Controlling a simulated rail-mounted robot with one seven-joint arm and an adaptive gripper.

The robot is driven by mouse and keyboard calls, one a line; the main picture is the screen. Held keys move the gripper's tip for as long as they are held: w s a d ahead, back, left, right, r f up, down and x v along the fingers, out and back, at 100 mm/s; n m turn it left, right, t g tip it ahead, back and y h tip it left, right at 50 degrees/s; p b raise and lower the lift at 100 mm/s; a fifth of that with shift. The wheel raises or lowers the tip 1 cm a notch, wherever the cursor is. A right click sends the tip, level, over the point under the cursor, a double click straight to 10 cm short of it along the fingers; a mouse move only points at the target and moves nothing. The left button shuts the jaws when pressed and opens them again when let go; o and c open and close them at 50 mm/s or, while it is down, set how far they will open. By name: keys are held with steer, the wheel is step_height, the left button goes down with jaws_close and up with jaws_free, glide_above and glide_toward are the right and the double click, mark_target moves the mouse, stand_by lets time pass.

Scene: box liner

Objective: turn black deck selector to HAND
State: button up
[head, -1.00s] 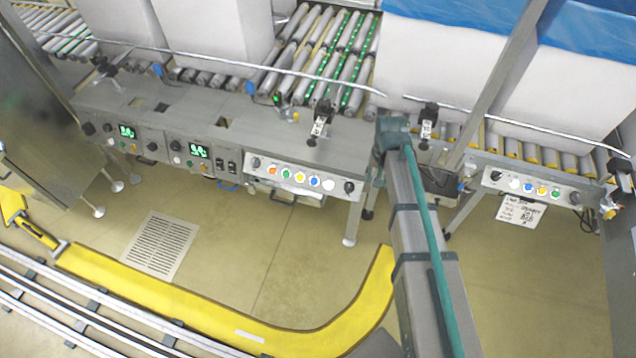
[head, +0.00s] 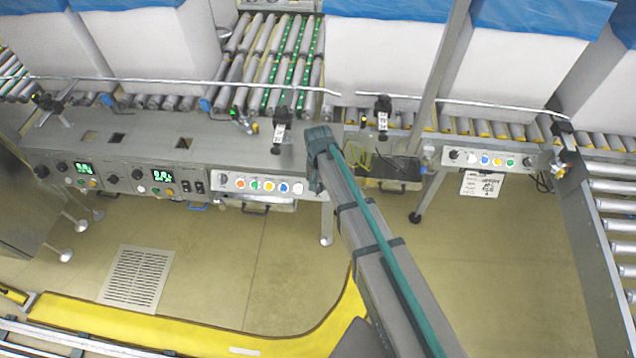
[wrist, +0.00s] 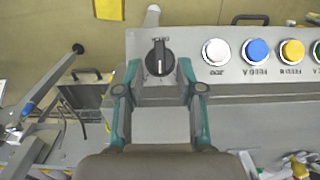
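The black selector (wrist: 160,58) is a round knob with a pale pointer line, on the grey button panel (wrist: 222,88). In the wrist view the pointer line runs nearly straight up and down; the small lettering around the knob is not readable. My gripper (wrist: 158,68) is open and empty, its teal fingers to the left and right of the knob with a gap on each side. I cannot tell how far the tips are from the panel face. In the head view my arm's end hides the right end of the middle panel (head: 262,197).
Beside the knob are a white button (wrist: 215,52), a blue button (wrist: 256,51) and a yellow button (wrist: 292,52). A similar panel (head: 462,165) stands to the right. A thin bar (head: 445,75) rises right of my arm. Open floor (head: 250,270) lies in front.

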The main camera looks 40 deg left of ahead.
steer(key=shift+f, duration=0.8)
jaws_close()
steer(key=n+t+h, duration=0.1)
steer(key=n+h+b, duration=0.1)
steer(key=n, duration=0.1)
steer(key=shift+s+a+f+n+t, duration=0.1)
steer(key=shift+s+a+n+t, duration=0.1)
steer(key=shift+a+n+t, duration=0.15)
steer(key=n+t+h, duration=0.1)
steer(key=n+t+h+b, duration=0.1)
steer(key=n, duration=0.1)
steer(key=shift+s+a+f+t, duration=0.1)
steer(key=shift+s+t, duration=0.15)
steer(key=shift+n, duration=0.25)
